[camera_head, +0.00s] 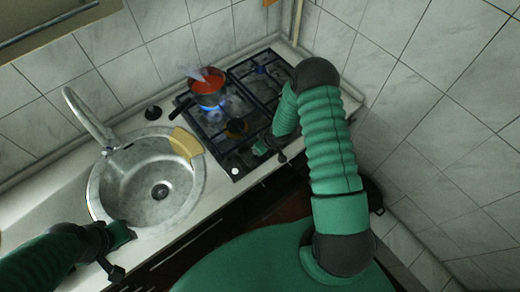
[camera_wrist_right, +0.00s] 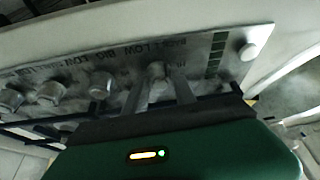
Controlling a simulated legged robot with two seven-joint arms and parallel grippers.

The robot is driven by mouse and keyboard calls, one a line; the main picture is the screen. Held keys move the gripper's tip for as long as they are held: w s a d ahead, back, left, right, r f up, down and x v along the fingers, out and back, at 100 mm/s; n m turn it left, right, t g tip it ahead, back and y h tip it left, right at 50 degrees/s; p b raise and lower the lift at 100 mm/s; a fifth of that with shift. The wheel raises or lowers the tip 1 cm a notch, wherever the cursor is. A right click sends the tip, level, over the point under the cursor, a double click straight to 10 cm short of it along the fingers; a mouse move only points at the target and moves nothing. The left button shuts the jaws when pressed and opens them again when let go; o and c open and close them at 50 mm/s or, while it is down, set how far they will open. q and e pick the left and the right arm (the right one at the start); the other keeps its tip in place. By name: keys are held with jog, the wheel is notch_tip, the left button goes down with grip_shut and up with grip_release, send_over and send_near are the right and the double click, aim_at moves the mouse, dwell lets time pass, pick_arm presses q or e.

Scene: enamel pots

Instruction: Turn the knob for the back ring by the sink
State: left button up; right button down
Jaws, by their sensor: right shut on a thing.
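A red pot (camera_head: 208,86) stands on the back ring by the sink, with a blue flame (camera_head: 213,110) under it. The control panel (camera_wrist_right: 205,60) shows in the right wrist view with a row of metal knobs. My right gripper (camera_head: 262,149) is at the front of the hob. In the wrist view its two fingers (camera_wrist_right: 160,92) are shut on the knob (camera_wrist_right: 157,72) nearest the white button end. The knob is partly hidden between the fingers. My left gripper (camera_head: 127,235) is by the front rim of the sink; its jaws are unclear.
Other knobs (camera_wrist_right: 100,88) line the panel to the left in the wrist view. A white round button (camera_wrist_right: 249,52) sits at the panel's end. The round metal sink (camera_head: 150,180) is left of the hob (camera_head: 230,160), with a yellow item (camera_head: 186,143) on its rim.

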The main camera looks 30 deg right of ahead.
jog(key=m+b, duration=0.1)
jog(key=m+h+b, duration=0.1)
jog(key=m, duration=0.1)
jog(key=m+h+b, duration=0.1)
jog(key=m, duration=0.1)
jog(key=shift+s+a+f, duration=0.1)
jog(key=shift+a+f, duration=0.05)
jog(key=shift+f, duration=0.1)
jog(key=m+h+b, duration=0.1)
jog(key=m, duration=0.1)
jog(key=shift+m+g, duration=0.4)
jog(key=shift+a+m+h+b, duration=0.1)
jog(key=shift+m+h+b, duration=0.2)
jog(key=shift+m, duration=0.6)
jog(key=c, duration=1)
grip_release()
jog(key=shift+r, duration=0.1)
jog(key=shift+c, duration=0.2)
jog(key=shift+a+r, duration=0.1)
jog(key=shift+r, duration=0.05)
